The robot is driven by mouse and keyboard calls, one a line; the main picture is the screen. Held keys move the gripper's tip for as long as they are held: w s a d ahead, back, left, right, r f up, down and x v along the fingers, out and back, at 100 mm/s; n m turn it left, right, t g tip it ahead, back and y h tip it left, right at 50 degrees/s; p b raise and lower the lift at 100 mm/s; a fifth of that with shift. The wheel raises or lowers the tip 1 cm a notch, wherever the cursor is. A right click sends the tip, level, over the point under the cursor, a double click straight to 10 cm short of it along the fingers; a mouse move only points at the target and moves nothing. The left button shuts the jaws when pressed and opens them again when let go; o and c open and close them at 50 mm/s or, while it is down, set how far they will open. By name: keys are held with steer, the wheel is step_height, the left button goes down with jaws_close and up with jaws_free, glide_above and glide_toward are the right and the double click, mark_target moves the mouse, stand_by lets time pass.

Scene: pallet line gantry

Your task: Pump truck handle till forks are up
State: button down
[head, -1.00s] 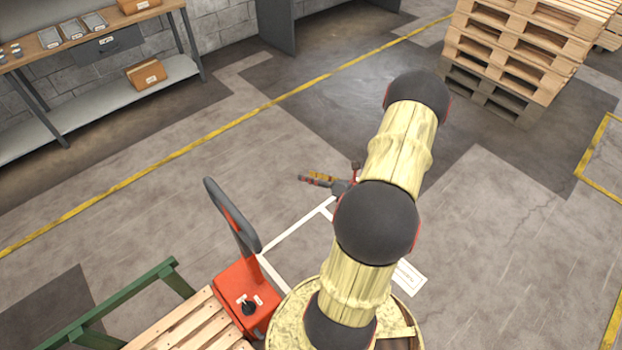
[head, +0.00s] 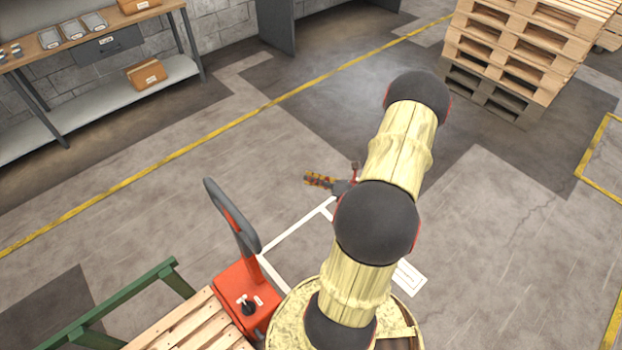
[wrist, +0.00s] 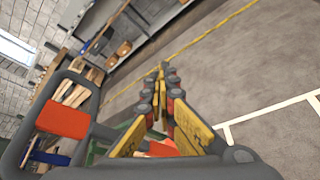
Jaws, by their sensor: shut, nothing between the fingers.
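The truck handle (head: 233,215) is a dark grey loop with red on its inner side. It stands up, leaning, from the red truck body (head: 245,290) in the head view. In the wrist view the handle (wrist: 24,137) is a dark loop at the left with an orange-red panel. My gripper (head: 308,179) is to the right of the handle, apart from it, above the floor. In the wrist view its yellow fingers (wrist: 162,72) converge at their tips, shut and empty. The forks are hidden; a slatted wooden pallet (head: 190,325) lies beside the truck body.
A green rail frame (head: 125,295) stands left of the pallet. A workbench (head: 90,40) with trays and boxes is at the back left. Stacked pallets (head: 515,50) stand at the back right. The floor (head: 230,150) beyond the handle is clear.

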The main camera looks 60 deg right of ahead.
steer(key=c, duration=2.6)
jaws_free()
steer(key=o, duration=1)
steer(key=v, duration=1.2)
steer(key=shift+c, duration=0.4)
